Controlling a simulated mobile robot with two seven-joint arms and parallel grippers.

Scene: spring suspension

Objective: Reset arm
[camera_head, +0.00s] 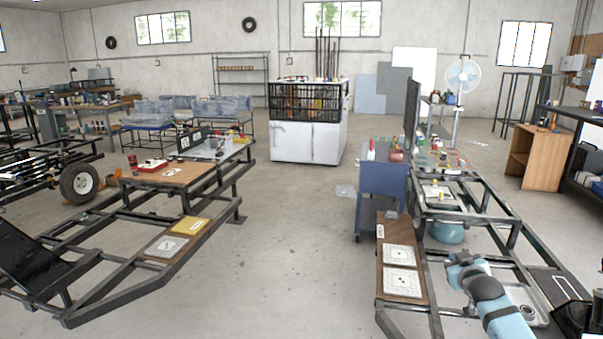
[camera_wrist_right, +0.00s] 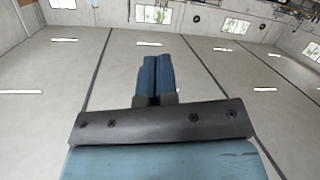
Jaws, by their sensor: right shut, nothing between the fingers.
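My right gripper (camera_head: 460,264) is at the end of the light blue arm at the lower right of the head view, over the right-hand metal frame (camera_head: 510,225). Its fingertips are small there. In the right wrist view its two blue fingers (camera_wrist_right: 155,76) lie side by side, shut, with nothing between them. They point toward the wall with windows (camera_wrist_right: 154,14). My left gripper and arm are not in view.
Brown boards with white plates (camera_head: 400,257) lie on the right frame beside my right arm. A blue cart (camera_head: 382,182) stands behind them. Another metal frame (camera_head: 120,300) is at the left. The floor (camera_head: 300,250) between the frames is clear.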

